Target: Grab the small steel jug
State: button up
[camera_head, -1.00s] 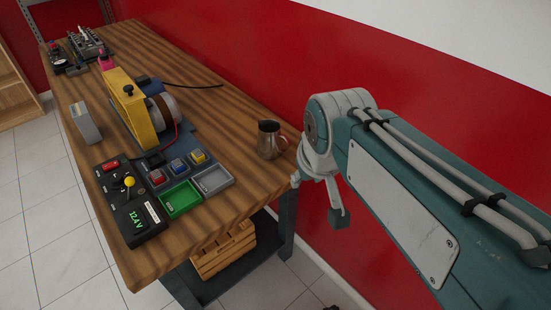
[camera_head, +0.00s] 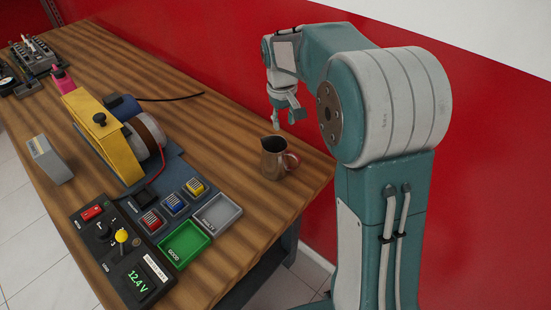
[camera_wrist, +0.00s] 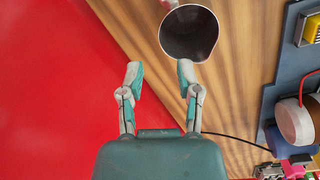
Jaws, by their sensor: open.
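The small steel jug (camera_head: 273,158) stands upright on the wooden workbench, near its back edge by the red wall. Its handle side faces right in the head view. In the wrist view I look down into the jug's dark open mouth (camera_wrist: 189,32), ahead of the fingertips and right of their middle. My gripper (camera_head: 285,115) is above and behind the jug in the head view, pointing down. In the wrist view my gripper (camera_wrist: 159,75) has its two fingers apart with nothing between them. The right fingertip appears close below the jug's rim; I cannot tell if they touch.
A yellow-framed machine (camera_head: 105,130) stands left of the jug, with a black cable behind it. A green tray (camera_head: 184,245), a grey tray (camera_head: 216,214) and a control box (camera_head: 122,250) lie in front. The red wall (camera_head: 215,50) rises close behind the bench. Bare wood surrounds the jug.

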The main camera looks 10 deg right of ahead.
aim_at(286, 145)
jog(key=f, duration=1)
jog(key=shift+d, duration=0.4)
jog(key=shift+a+r, duration=0.1)
grip_shut()
